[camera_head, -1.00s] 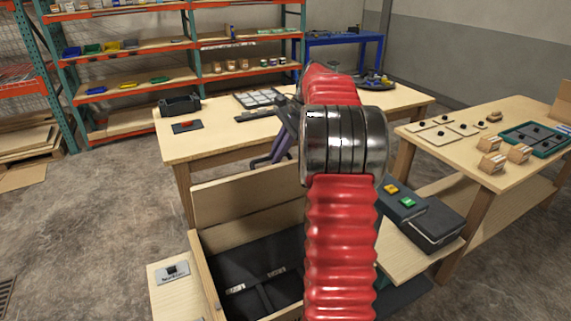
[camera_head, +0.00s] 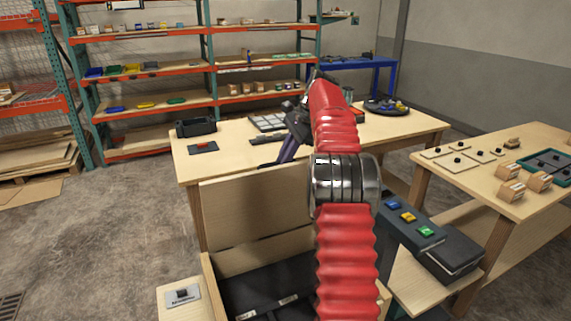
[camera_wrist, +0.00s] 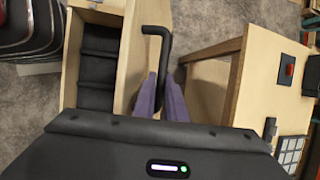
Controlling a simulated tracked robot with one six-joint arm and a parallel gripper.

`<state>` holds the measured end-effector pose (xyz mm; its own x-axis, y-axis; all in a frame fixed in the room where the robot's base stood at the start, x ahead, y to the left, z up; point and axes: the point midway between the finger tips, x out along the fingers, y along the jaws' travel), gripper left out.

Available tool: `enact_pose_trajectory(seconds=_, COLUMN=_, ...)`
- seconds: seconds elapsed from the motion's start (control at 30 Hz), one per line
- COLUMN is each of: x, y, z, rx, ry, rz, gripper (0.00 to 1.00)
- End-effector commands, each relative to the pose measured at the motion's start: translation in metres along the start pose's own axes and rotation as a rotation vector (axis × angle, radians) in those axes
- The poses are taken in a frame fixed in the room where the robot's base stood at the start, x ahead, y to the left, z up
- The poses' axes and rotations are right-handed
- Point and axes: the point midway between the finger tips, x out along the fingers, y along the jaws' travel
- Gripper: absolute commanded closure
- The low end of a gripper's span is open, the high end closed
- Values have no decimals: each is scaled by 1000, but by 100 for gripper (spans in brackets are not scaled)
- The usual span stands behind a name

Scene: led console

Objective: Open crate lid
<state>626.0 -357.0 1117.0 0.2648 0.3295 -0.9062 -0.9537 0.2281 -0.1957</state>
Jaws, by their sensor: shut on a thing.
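The open crate (camera_head: 207,285) is at the bottom centre of the head view, with a dark lined inside. Its wooden lid (camera_head: 250,208) stands up along the crate's far edge, roughly upright. In the wrist view the lid (camera_wrist: 140,55) shows edge-on, right of the dark crate inside (camera_wrist: 97,70). My gripper (camera_wrist: 160,100), with purple fingers, is shut on the lid's black bar handle (camera_wrist: 162,45). In the head view my gripper (camera_head: 283,152) is behind the lid's top edge, partly hidden by my red arm.
A workbench (camera_head: 225,170) stands close behind the lid, holding a black tote (camera_head: 196,127) and a red-button plate (camera_head: 203,147). A button console (camera_head: 410,218) and dark box (camera_head: 452,252) are right of the crate. A side table (camera_head: 480,180) stands further right.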

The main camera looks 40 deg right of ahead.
Motion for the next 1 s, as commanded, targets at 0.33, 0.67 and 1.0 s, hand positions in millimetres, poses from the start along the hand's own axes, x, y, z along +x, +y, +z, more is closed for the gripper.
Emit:
enact_pose_trajectory(seconds=0.33, x=3, y=0, z=-6, rx=4, ry=5, rz=4, gripper=100)
enact_pose_trajectory(seconds=0.67, x=2, y=-1, z=-2, rx=0, ry=2, rz=4, gripper=74)
enact_pose_trajectory(seconds=1.0, x=1, y=-2, z=2, rx=-3, ry=0, rz=3, gripper=71)
